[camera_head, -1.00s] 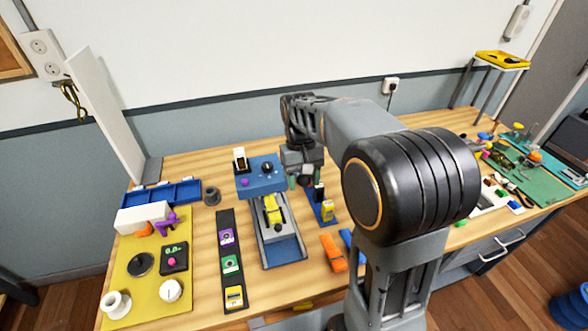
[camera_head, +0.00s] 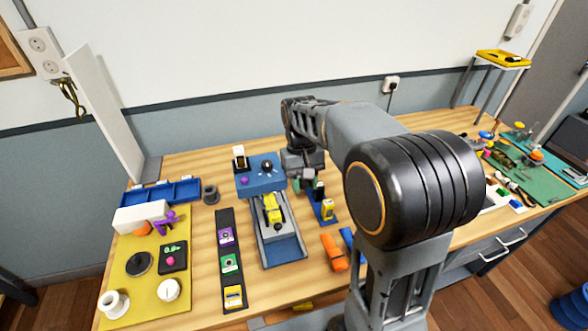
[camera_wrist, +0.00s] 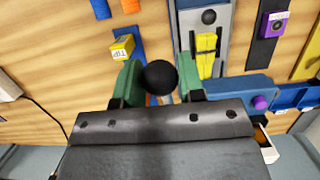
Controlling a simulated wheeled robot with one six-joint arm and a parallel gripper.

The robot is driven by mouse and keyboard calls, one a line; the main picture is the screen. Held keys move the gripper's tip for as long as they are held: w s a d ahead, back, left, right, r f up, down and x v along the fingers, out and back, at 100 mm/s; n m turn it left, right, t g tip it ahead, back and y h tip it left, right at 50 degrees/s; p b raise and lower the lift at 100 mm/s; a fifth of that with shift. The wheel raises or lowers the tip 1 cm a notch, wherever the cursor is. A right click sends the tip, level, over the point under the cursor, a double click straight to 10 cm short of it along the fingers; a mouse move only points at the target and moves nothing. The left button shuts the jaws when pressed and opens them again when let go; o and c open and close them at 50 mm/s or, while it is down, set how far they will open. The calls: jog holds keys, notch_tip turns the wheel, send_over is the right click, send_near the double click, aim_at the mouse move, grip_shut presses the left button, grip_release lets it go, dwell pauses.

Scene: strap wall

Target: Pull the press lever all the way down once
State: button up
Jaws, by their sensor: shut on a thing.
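The press (camera_head: 262,184) is a blue unit on the bench in the head view, with a grey bed holding a yellow piece (camera_head: 272,211) in front. In the wrist view the press's blue body (camera_wrist: 232,88) lies right of my gripper. My gripper (camera_wrist: 160,84) has green fingers, shut on a round black knob (camera_wrist: 160,76), which I take to be the press lever's end. The lever's shaft is mostly hidden. In the head view my gripper (camera_head: 307,184) is just right of the press, partly hidden by my arm.
A small yellow block labelled TIP (camera_wrist: 122,47) stands near the fingers. A dark strip with coloured tiles (camera_head: 230,263) lies left of the press. An orange piece (camera_head: 334,253) lies in front right. A blue tray (camera_head: 175,193) is at the back left.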

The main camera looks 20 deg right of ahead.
jog(key=shift+b+x, duration=0.45)
jog(key=shift+x, duration=0.55)
jog(key=shift+s+f, duration=0.1)
jog(key=shift+s, duration=0.05)
jog(key=shift+b+x, duration=1.1)
jog(key=shift+x, duration=0.6)
jog(key=shift+f, duration=0.15)
jog(key=shift+w+b+x, duration=0.15)
jog(key=shift+b+x, duration=0.3)
jog(key=shift+x, duration=0.2)
jog(key=shift+w+b+x, duration=0.15)
jog(key=shift+b+x, duration=0.25)
jog(key=shift+x, duration=0.3)
jog(key=shift+f, duration=0.2)
